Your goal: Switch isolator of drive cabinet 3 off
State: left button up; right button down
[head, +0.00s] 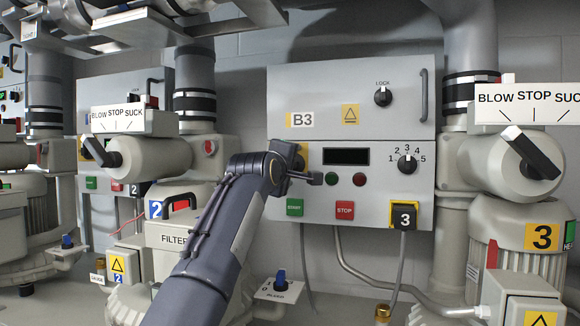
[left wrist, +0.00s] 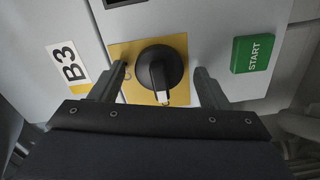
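Drive cabinet 3 is the grey panel marked B3 (head: 350,90). Its isolator is a black rotary knob (left wrist: 158,62) on a yellow square plate (left wrist: 180,45). In the head view my left gripper hides most of it; only a yellow edge (head: 301,156) shows. In the left wrist view the knob's handle, with a white tip, points to the picture's bottom, away from the display, so it lies about level on the cabinet. My left gripper (head: 306,166) is at the isolator, with its open fingers (left wrist: 160,77) either side of the knob and visible gaps. My right gripper is not in view.
Close by are the green START button (head: 295,207), red STOP button (head: 345,210), dark display (head: 346,156) and selector knob (head: 407,164). A lock knob (head: 383,96) and handle (head: 424,96) sit above. Blower 3 (head: 510,160) stands right; the filter unit (head: 178,238) stands left.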

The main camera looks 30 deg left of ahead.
pick_arm(q)
jog(key=b+v, duration=0.5)
jog(key=v, duration=0.2)
jog(key=shift+s, duration=0.4)
jog(key=shift+d, duration=0.1)
